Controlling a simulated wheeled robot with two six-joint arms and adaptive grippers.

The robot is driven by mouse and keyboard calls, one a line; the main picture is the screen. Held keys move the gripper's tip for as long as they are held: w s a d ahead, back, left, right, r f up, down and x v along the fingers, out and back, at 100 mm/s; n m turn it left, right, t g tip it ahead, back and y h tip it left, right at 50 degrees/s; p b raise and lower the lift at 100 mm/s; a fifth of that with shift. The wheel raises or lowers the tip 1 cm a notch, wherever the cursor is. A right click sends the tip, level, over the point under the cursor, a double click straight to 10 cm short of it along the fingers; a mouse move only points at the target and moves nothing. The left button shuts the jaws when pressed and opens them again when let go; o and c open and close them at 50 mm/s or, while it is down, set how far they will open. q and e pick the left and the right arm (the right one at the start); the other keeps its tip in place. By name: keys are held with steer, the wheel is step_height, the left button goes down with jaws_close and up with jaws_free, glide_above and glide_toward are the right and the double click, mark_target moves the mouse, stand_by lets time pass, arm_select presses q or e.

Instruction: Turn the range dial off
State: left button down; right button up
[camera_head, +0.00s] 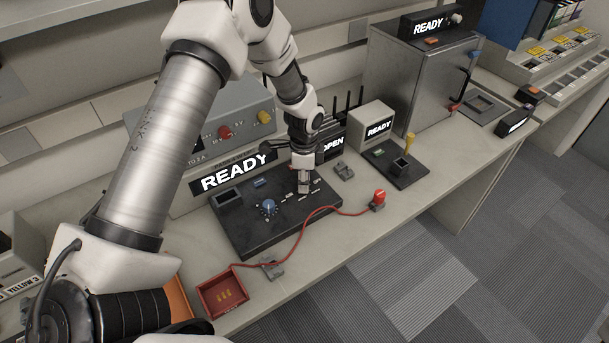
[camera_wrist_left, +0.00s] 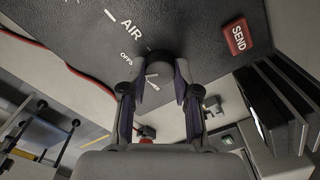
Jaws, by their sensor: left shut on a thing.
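A black control panel (camera_head: 240,222) lies on the bench, with a blue knob (camera_head: 268,207) on its left half. My left gripper (camera_head: 304,186) reaches down to the right part of this panel. In the left wrist view, my left gripper (camera_wrist_left: 158,88) is shut around a dark round dial (camera_wrist_left: 157,62), with a finger on each side. White tick marks and the words AIR and OFF lie around this dial. The fingers hide part of it, so I cannot tell its exact setting. My right gripper is not in view.
A red SEND button (camera_wrist_left: 238,37) is on the panel near the gripper. A READY display (camera_head: 236,172) stands behind it. A red cable (camera_head: 297,238) runs across the bench front to a red plug (camera_head: 379,197). A red tray (camera_head: 222,294) sits front left.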

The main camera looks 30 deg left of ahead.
arm_select(q)
steer(key=n+p, duration=0.1)
steer(key=n, duration=0.1)
steer(key=n+p, duration=0.1)
steer(key=n, duration=0.2)
steer(key=shift+s+f+n, duration=0.15)
steer(key=shift+s+n, duration=0.05)
steer(key=shift+n, duration=0.1)
steer(key=n+p, duration=0.2)
steer(key=n, duration=0.4)
steer(key=n+p, duration=0.3)
steer(key=n, duration=0.3)
steer(key=shift+n, duration=0.3)
steer(key=n+p, duration=0.3)
steer(key=n, duration=0.2)
steer(key=c, duration=0.8)
jaws_free()
steer(key=shift+c, duration=0.2)
steer(key=shift+w, duration=0.1)
